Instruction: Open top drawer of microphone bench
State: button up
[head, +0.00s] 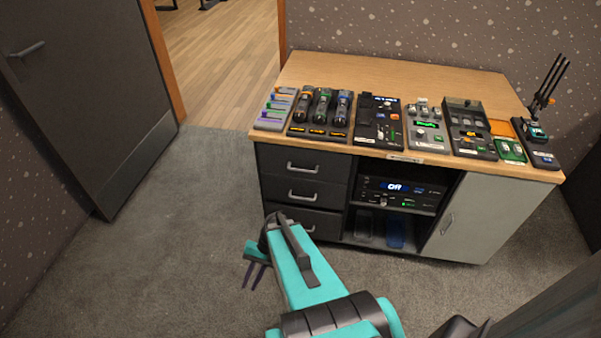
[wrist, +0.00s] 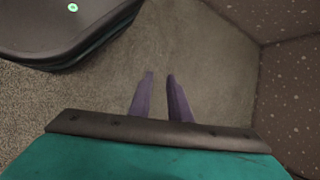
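The wooden-topped bench (head: 400,80) stands right of centre in the head view. A dark stack of three drawers is at its left. The top drawer (head: 335,163) looks shut, with a grey bar handle (head: 302,169). The middle drawer (head: 333,194) and bottom drawer (head: 327,226) also look shut; my arm partly covers the bottom one. My gripper (head: 250,281) is low over the carpet, left of and nearer than the drawers, pointing down. Its two purple fingers also show in the wrist view (wrist: 160,76), apart, with only carpet between them. No drawer shows in the wrist view.
An open shelf (head: 395,200) and a grey door (head: 468,218) are right of the drawers. Carpet (head: 165,230) between is clear.

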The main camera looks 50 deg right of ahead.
jog(key=w+d+r+m+t+y, duration=0.1)
jog(key=w+d+r+m+t, duration=0.35)
jog(key=d, duration=0.65)
jog(key=m+t+h+b, duration=0.2)
jog(key=m+t+h, duration=0.3)
jog(key=m+t, duration=0.45)
send_near(304, 171)
jog(key=s+n+t, duration=0.1)
jog(key=s+n, duration=0.1)
jog(key=s, duration=0.1)
jog(key=shift+d+f, duration=0.2)
jog(key=shift+d, duration=0.15)
jog(key=shift+w, duration=0.1)
jog(key=p+x, duration=0.2)
jog(key=x, duration=1.1)
jog(key=shift+w+a, duration=0.15)
jog(key=shift+w, duration=0.15)
